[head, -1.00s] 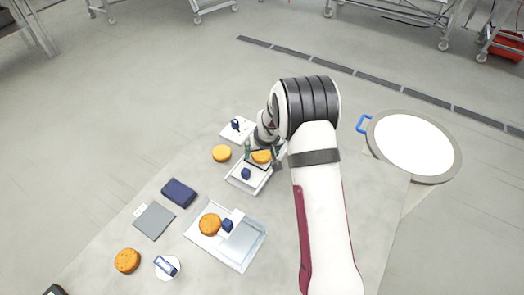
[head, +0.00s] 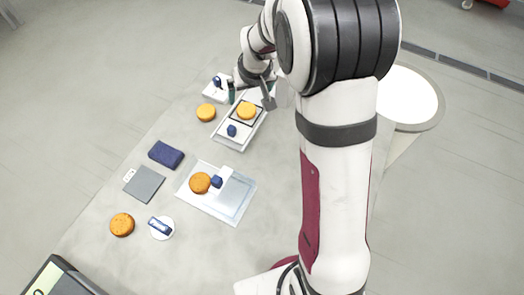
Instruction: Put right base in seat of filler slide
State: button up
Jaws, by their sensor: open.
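An orange round base (head: 246,111) lies in the dark-edged square seat of a long pale slide (head: 226,143), which has a blue knob (head: 231,131) nearer the camera. My gripper (head: 250,104) is open above this round, with one finger on each side and apart from it. A second orange round (head: 205,112) lies on the table left of the slide. A third (head: 199,183) sits on a wider silver slide (head: 234,203) beside another blue knob (head: 216,182). A fourth (head: 122,225) lies at the front left. Which is the right base is unclear.
A small white block with a dark knob (head: 215,90) stands behind the slide. A navy block (head: 166,154), a grey plate (head: 145,184) and a white disc with a dark-topped device (head: 160,228) lie on the left. A round pale-topped stand (head: 408,97) is at right.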

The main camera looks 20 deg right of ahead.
jog(key=s+a+r+m+g, duration=0.1)
jog(key=s+a+r, duration=0.1)
jog(key=s, duration=0.9)
jog(key=s+a+r+m+g+y, duration=0.1)
jog(key=s+a+r+m+g, duration=0.1)
jog(key=s, duration=0.9)
jog(key=s+a+r+m+g, duration=0.1)
jog(key=s+a+r+m, duration=0.1)
jog(key=s, duration=0.9)
jog(key=shift+a+r+g+y, duration=0.3)
jog(key=shift+a+r+y, duration=0.1)
jog(key=shift+r, duration=0.4)
